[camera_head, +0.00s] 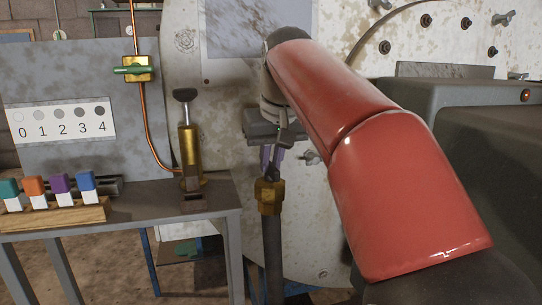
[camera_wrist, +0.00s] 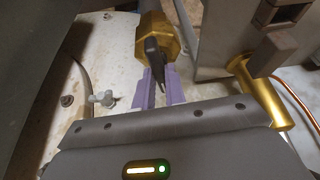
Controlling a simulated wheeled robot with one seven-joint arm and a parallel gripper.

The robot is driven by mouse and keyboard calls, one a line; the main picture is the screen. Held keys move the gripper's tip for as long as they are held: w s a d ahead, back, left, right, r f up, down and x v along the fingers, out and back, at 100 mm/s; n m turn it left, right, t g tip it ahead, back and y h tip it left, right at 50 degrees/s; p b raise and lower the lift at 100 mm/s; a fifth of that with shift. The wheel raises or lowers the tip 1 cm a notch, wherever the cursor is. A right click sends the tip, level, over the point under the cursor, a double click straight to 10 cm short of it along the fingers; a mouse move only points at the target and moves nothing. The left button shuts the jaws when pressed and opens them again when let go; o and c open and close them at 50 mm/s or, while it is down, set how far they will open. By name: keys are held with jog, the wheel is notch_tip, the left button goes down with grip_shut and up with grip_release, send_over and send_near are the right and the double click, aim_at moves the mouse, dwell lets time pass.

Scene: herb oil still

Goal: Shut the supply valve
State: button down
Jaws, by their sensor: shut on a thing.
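A brass valve body (camera_head: 268,195) sits on top of an upright dark pipe in front of the large pale metal vessel. Its dark lever (camera_wrist: 155,60) runs from the brass body in between the purple fingers of my gripper (camera_wrist: 157,92) in the wrist view. My gripper (camera_head: 271,157) is just above the brass body in the head view and is shut on the lever. The fingers partly hide the lever there. Another valve with a green handle (camera_head: 131,70) is on the copper pipe at the upper left. I cannot tell from a label which is the supply valve.
A grey bench (camera_head: 140,205) at left holds a brass device with a black knob (camera_head: 186,96) and a wooden rack (camera_head: 55,217) of coloured-cap bottles. A scale card (camera_head: 60,122) numbered 0 to 4 is behind. A dark grey cabinet (camera_head: 480,150) stands at right.

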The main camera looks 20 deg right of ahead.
jog(key=n+p, duration=0.1)
jog(key=n+y+p, duration=0.1)
jog(key=n+p, duration=0.1)
jog(key=p, duration=0.1)
jog(key=shift+d+r+n+g, duration=0.15)
jog(key=shift+r+n+g, duration=0.15)
jog(key=shift+n, duration=0.1)
jog(key=n+y+p, duration=0.1)
jog(key=n, duration=0.1)
jog(key=n+g+y+p, duration=0.1)
jog(key=n+p, duration=0.1)
jog(key=shift+w+d+f+n, duration=0.1)
jog(key=shift+w+f+n, duration=0.1)
jog(key=shift+n, duration=0.1)
jog(key=n, duration=0.2)
jog(key=n+g+y, duration=0.1)
jog(key=n, duration=0.2)
jog(key=shift+w+f+g, duration=0.1)
jog(key=shift+f+g, duration=0.05)
jog(key=shift+g, duration=0.15)
jog(key=shift+n+g, duration=0.7)
jog(key=shift+n, duration=1.4)
jog(key=c, duration=1.5)
grip_release()
jog(key=shift+o, duration=0.2)
